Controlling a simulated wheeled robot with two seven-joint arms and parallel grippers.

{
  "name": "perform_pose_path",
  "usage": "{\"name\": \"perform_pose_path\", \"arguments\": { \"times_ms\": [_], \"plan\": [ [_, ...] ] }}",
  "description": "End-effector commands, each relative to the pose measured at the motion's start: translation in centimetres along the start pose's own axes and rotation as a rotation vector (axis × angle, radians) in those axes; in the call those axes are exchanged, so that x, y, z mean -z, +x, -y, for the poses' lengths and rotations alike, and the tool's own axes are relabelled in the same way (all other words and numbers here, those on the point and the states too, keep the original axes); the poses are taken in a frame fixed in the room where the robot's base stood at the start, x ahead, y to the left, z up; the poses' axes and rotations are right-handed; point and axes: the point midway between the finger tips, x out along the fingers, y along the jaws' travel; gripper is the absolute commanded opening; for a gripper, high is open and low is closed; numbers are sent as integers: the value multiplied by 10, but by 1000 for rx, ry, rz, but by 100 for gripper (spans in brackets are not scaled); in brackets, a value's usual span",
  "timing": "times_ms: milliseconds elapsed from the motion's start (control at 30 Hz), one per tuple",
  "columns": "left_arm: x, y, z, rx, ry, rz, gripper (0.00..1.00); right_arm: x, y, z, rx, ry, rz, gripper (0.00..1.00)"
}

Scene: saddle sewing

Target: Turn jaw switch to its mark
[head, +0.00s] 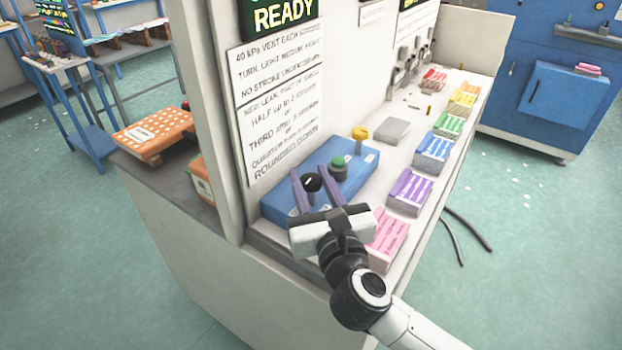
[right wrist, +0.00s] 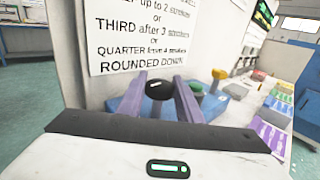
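The jaw switch appears to be the round black knob (head: 312,182) with a small pale mark on top, set on the blue box (head: 352,184). It also shows in the right wrist view (right wrist: 159,89). My right gripper (head: 313,169) is open, its two purple fingers parallel and apart. In both views the knob shows between the fingers, with visible gaps beside it in the wrist view. I cannot tell how high the fingertips are against the knob. The mark's label on the box is too small to read. My left gripper is not in view.
A green knob (head: 338,165) and a yellow knob (head: 360,134) stand right of the black one. A wall with printed signs (head: 280,95) rises close behind the box. Pink (head: 387,238), purple (head: 410,190) and other coloured blocks line the bench's front edge.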

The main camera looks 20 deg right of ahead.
Motion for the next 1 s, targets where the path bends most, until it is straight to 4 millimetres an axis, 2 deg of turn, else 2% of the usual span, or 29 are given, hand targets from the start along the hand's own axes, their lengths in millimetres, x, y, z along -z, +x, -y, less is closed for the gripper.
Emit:
{"name": "perform_pose_path", "arguments": {
  "times_ms": [33,100,467,667,1000],
  "plan": [
    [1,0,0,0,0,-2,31,0,0,0,1,0,0,21],
    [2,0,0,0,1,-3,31,0,0,0,1,0,0,10],
    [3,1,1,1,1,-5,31,0,0,2,-56,-6,0,10],
    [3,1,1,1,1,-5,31,0,0,3,-183,-9,1,10],
    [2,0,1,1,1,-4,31,0,1,4,-495,-13,-2,10]
  ]
}}
